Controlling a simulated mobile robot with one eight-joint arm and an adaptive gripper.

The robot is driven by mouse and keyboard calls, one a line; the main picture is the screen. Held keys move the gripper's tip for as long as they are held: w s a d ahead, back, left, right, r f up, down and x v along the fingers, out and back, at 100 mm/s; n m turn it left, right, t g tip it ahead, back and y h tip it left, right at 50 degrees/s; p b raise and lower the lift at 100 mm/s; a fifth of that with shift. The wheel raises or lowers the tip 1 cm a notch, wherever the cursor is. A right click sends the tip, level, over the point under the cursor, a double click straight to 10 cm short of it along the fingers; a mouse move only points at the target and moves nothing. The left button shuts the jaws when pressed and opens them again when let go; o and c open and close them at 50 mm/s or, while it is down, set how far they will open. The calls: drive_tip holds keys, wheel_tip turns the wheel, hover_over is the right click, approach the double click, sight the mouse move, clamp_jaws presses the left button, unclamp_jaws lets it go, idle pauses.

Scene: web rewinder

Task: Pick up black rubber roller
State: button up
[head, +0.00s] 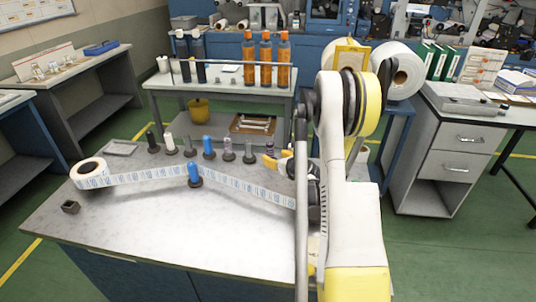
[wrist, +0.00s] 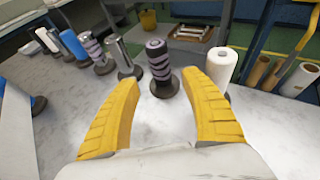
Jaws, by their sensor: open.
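A dark roller with pale purple bands (wrist: 158,62) stands upright on a round black base in the wrist view, just beyond my open gripper (wrist: 163,84). Its base shows between the two yellow fingertips, which appear apart from it. In the head view my gripper (head: 273,161) is at the right end of the roller row, partly hidden by my arm. Another dark roller (head: 150,138) stands at the row's left end. I cannot tell for certain which is the black rubber one.
A steel roller (wrist: 119,54) stands left of the banded one, a white roll (wrist: 220,67) right. Striped, blue and white rollers continue leftward. A printed label web (head: 245,186) runs from a roll (head: 90,173) past a blue roller (head: 194,174). The table's front left is mostly clear.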

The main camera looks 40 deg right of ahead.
sight(272, 153)
drive_tip(key=b+x, duration=0.1)
drive_tip(key=x, duration=0.1)
drive_tip(key=b+x, duration=0.1)
drive_tip(key=x, duration=0.2)
drive_tip(key=shift+w+d+r, duration=0.15)
drive_tip(key=shift+w+d, duration=0.1)
drive_tip(key=shift+r, duration=0.15)
clamp_jaws()
